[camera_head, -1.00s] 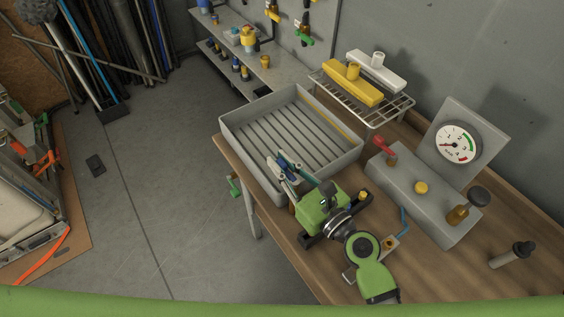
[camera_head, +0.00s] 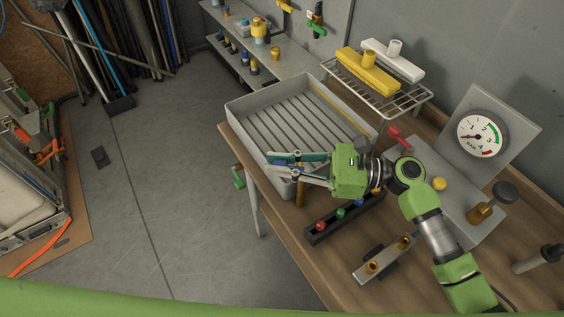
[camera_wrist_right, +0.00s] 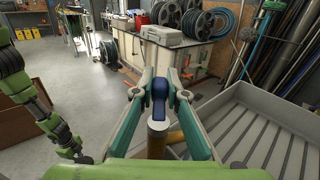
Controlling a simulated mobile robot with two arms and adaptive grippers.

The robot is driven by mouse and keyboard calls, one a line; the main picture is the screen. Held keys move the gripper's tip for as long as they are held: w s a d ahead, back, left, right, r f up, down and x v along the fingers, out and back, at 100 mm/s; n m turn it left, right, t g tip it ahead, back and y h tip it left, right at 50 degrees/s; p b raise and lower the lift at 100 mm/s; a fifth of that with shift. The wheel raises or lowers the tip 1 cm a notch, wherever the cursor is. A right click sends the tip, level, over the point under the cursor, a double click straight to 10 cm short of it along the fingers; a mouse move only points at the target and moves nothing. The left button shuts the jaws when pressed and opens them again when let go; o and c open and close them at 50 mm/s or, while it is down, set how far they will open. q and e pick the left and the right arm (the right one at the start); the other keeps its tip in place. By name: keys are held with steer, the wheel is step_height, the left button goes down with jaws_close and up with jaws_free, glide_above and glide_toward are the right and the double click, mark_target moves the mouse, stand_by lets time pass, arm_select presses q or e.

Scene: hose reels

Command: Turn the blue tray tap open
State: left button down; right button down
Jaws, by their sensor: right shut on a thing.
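The blue tray tap (camera_wrist_right: 158,98) shows in the right wrist view as a blue handle on a brass-coloured stem, upright at the tray's near corner. My right gripper (camera_wrist_right: 160,84) is shut on the blue handle, one finger on each side. In the head view my right gripper (camera_head: 272,166) reaches in from the right to the near corner of the grey ribbed tray (camera_head: 236,118) and mostly hides the handle. A brown pipe (camera_head: 300,194) shows below it. My left arm (camera_wrist_right: 28,98) shows at the left of the wrist view; its gripper cannot be made out.
A black rack (camera_head: 318,232) with red, green and blue knobs and a metal plate with brass fittings (camera_head: 370,267) lie near my right arm. A grey box with a red lever (camera_head: 397,134) and a gauge (camera_head: 480,136) stands right. A green tap (camera_head: 238,178) hangs at the bench edge.

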steer(key=n+g, duration=0.1)
steer(key=g, duration=0.1)
steer(key=s+n+g+b, duration=0.1)
steer(key=shift+f+g, duration=0.1)
steer(key=shift+g, duration=0.3)
steer(key=shift+s+d+n+g+h+b, duration=0.1)
steer(key=shift+s+n+g+h+b, duration=0.2)
steer(key=shift+n+g, duration=0.6)
steer(key=shift+s+d+n+g+h+b, duration=0.15)
steer(key=shift+s+n+g+h, duration=0.35)
steer(key=shift+g, duration=0.6)
steer(key=shift+w+a, duration=0.1)
steer(key=shift+w, duration=0.05)
steer(key=c, duration=2)
jaws_free()
steer(key=v, duration=1.2)
steer(key=shift+f, duration=0.1)
